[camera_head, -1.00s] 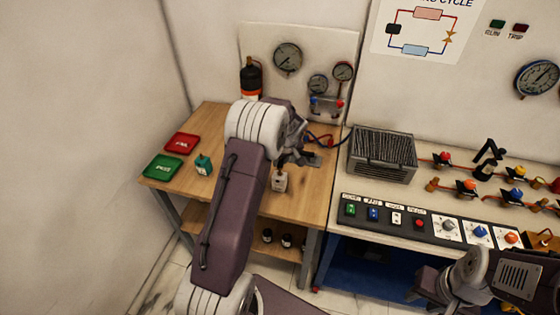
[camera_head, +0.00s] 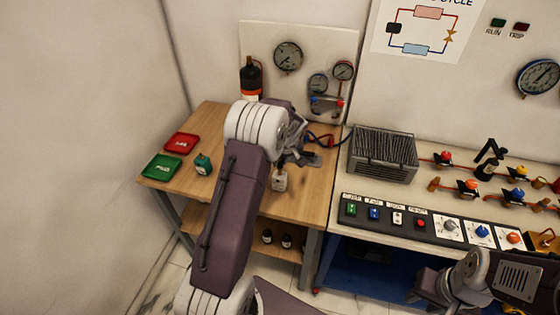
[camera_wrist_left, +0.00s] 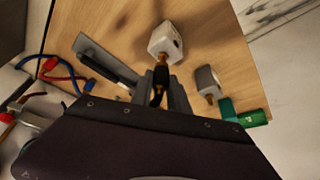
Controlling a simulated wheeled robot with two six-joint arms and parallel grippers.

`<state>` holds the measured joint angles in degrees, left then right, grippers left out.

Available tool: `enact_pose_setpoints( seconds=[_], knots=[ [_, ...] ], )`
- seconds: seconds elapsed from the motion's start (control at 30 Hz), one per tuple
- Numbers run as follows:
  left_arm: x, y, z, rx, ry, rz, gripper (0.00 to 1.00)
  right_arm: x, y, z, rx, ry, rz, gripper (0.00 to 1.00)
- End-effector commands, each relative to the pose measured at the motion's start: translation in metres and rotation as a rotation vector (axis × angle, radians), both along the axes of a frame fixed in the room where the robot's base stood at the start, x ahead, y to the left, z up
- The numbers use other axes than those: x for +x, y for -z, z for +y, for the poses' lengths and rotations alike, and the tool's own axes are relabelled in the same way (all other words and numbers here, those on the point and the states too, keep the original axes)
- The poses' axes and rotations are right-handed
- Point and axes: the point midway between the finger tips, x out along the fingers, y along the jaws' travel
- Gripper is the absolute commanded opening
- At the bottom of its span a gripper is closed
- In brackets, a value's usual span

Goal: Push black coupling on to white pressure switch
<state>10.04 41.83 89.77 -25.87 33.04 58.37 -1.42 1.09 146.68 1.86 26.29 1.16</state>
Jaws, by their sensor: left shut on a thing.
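The white pressure switch (camera_head: 279,181) stands on the wooden bench just in front of my left gripper (camera_head: 300,160). In the left wrist view, the white switch (camera_wrist_left: 166,42) shows a short brass fitting pointing toward my gripper. The black coupling (camera_wrist_left: 161,76) is held in my left gripper (camera_wrist_left: 165,92), in line with that fitting. Its front end meets or nearly meets the brass; I cannot tell whether it is seated. The head view hides the coupling behind the gripper. My right gripper (camera_head: 440,287) is low at the right, away from the bench; its fingers are unclear.
A grey-white switch (camera_wrist_left: 207,80) and a green one (camera_wrist_left: 245,117) stand nearby; the green one (camera_head: 203,164) is left of my arm. Red (camera_head: 182,143) and green trays (camera_head: 163,167) lie at the bench's left. A gauge panel (camera_head: 300,60) stands behind. A finned box (camera_head: 383,154) stands right.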

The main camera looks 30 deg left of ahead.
Motion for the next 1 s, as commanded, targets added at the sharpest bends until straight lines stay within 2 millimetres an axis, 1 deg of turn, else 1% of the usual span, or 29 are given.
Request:
enact_pose_setpoints(
  seconds=[0.03,0.53,1.0],
  knots=[
    [0.0,0.003,0.0,0.0,0.0,0.0,0.0,0.0,0.003,0.0,0.0,0.0,0.0,0.36],
    [0.0,0.018,0.0,0.0,0.0,0.0,0.0,0.0,0.018,0.0,0.0,0.0,0.0,0.36],
    [0.0,0.019,0.0,0.0,0.0,0.0,0.0,0.0,0.019,0.0,0.0,0.0,0.0,0.36]
  ],
)
